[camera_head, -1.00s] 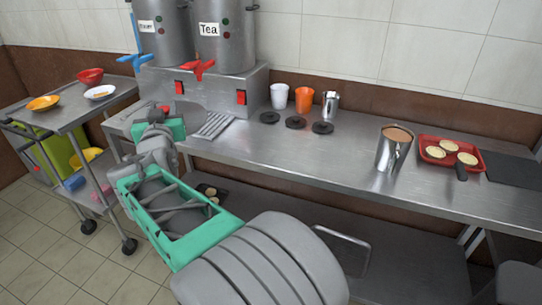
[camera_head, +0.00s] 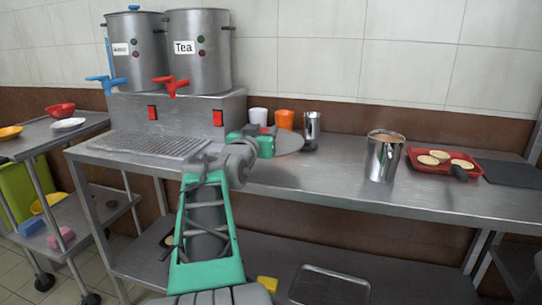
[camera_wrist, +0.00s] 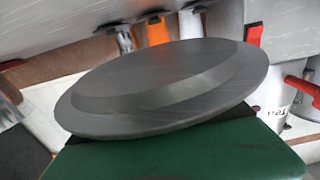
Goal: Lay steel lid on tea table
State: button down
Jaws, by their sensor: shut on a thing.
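The grey round steel lid (camera_head: 289,144) is held out to the right of my gripper (camera_head: 262,142) in the head view. It fills the middle of the wrist view (camera_wrist: 165,88), tilted in the picture. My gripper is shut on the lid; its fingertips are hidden. The lid is over the steel tea table (camera_head: 330,178), in front of the cups; I cannot tell whether it touches the tabletop. The stockpot marked Tea (camera_head: 200,55) stands on a steel stand at the back left.
A white cup (camera_head: 258,116), an orange cup (camera_head: 285,119) and a steel cup (camera_head: 312,126) stand behind the lid. A steel pitcher (camera_head: 382,160) and a red tray (camera_head: 430,166) are to the right. A ribbed drip tray (camera_head: 150,145) lies left. The table's front middle is clear.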

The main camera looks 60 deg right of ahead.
jog(key=shift+s+d+f, duration=0.2)
jog(key=shift+d+f, duration=0.2)
jog(key=shift+f, duration=0.1)
jog(key=shift+s+d+f, duration=0.2)
jog(key=shift+d+f, duration=0.15)
jog(key=shift+f, duration=0.1)
jog(key=f, duration=0.1)
jog(key=f+b, duration=0.1)
jog(key=f, duration=0.1)
jog(key=shift+s+d+f+b, duration=0.1)
jog(key=shift+d+f+b, duration=0.2)
jog(key=shift+f, duration=0.1)
jog(key=c, duration=1.4)
grip_release()
jog(key=shift+f, duration=0.15)
jog(key=o, duration=0.5)
